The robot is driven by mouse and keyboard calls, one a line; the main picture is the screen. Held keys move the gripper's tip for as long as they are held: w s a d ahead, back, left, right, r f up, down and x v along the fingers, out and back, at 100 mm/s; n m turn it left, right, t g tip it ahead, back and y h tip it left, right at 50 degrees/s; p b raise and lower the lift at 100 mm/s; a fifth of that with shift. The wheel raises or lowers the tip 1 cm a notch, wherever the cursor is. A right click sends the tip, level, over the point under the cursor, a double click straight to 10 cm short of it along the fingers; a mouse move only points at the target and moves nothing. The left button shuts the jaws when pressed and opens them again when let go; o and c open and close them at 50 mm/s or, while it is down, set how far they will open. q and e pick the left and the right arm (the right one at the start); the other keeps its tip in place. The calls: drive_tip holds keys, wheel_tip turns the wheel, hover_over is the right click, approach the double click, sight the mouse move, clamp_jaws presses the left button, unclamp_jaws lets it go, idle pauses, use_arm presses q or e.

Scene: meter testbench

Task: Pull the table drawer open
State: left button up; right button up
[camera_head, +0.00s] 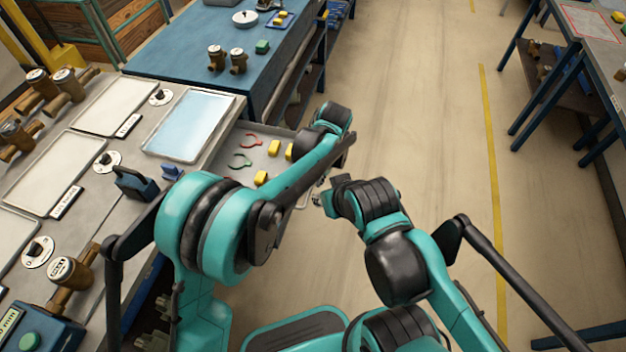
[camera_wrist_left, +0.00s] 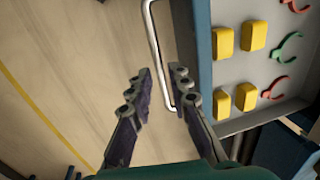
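The table drawer stands pulled out from the workbench, its inside visible in the head view (camera_head: 233,142) and in the left wrist view (camera_wrist_left: 229,78). It holds yellow blocks and red and green hook-shaped pieces. A pale bar handle (camera_wrist_left: 154,45) runs along its blue front. My left gripper (camera_wrist_left: 160,84) is open at the drawer front. The handle's near end lies between its fingers, close to the right one; I cannot tell if they touch. In the head view my left arm hides part of the drawer. My right gripper cannot be made out there.
A blue table (camera_head: 185,60) stands behind the drawer, and another table (camera_head: 590,60) at the far right. The floor (camera_head: 420,110) between them is clear.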

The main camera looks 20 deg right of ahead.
use_arm(q)
wheel_tip(320, 180, up, 10)
drive_tip(key=s+d, duration=0.1)
drive_tip(key=shift+d, duration=0.25)
drive_tip(key=shift+s+f, duration=0.1)
drive_tip(key=s+a+r+n+t+h, duration=0.15)
drive_tip(key=a+r, duration=0.25)
drive_tip(key=a, duration=0.7)
drive_tip(key=a+r+n+t+h, duration=0.1)
drive_tip(key=a+r+n, duration=0.15)
drive_tip(key=a, duration=0.95)
drive_tip(key=s+a+f+n+t, duration=0.3)
drive_tip(key=s+a, duration=0.8)
drive_tip(key=a, duration=0.5)
drive_tip(key=shift+s+f+y, duration=0.3)
drive_tip(key=shift+f+y, duration=0.05)
